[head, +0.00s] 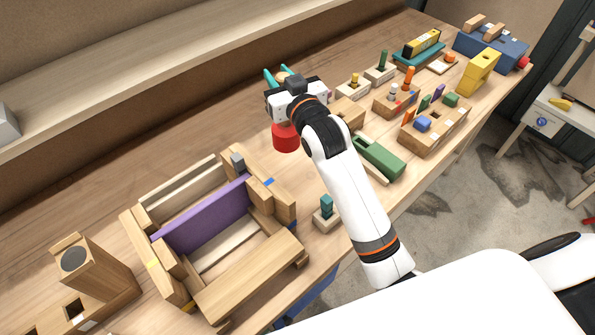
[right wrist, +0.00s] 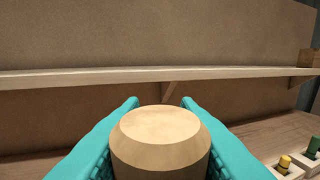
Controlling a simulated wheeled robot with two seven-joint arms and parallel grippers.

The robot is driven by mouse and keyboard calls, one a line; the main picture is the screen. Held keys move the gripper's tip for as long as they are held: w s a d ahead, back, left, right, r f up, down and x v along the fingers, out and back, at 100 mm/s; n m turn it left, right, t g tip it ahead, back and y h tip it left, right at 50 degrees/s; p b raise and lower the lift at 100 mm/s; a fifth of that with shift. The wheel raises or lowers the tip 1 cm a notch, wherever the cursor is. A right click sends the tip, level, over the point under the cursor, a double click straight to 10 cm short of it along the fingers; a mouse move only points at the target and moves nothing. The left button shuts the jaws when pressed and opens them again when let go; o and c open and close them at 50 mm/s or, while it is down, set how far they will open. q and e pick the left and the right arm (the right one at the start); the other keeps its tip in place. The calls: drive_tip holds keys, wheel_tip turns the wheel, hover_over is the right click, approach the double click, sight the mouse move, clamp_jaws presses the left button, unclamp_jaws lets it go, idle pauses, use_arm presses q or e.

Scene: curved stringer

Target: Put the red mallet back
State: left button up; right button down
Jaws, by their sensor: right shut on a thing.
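My right gripper (head: 277,77) has teal fingers and points toward the back wall. It is shut on the red mallet, whose red head (head: 286,138) hangs below the gripper in the head view. In the right wrist view, the pale wooden end of the mallet's handle (right wrist: 160,137) stands between the two teal fingers (right wrist: 160,140). Part of the mallet is hidden by my wrist. The head looks raised above the bench, though the gap is hard to judge. My left gripper is not in view.
A wooden frame with a purple board (head: 205,215) stands left of my arm. A tall wooden block with a dark round top (head: 74,259) is at lower left. A green block (head: 378,157) and several peg stands fill the right. A shelf (head: 190,55) runs along the back; bench before it is clear.

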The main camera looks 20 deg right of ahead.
sight(286, 139)
drive_tip(key=shift+w+d+f, duration=0.15)
drive_tip(key=shift+d+f, duration=0.2)
drive_tip(key=shift+f, duration=0.35)
drive_tip(key=shift+d+f+b, duration=0.1)
drive_tip(key=shift+f+b, duration=0.2)
wheel_tip(286, 139, down, 5)
drive_tip(key=shift+f+p, duration=0.1)
drive_tip(key=shift+p, duration=0.35)
wheel_tip(286, 139, down, 4)
drive_tip(key=shift+r, duration=0.1)
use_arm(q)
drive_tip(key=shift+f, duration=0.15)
use_arm(e)
drive_tip(key=shift+f, duration=0.2)
drive_tip(key=shift+f, duration=0.2)
drive_tip(key=c, duration=1.1)
unclamp_jaws()
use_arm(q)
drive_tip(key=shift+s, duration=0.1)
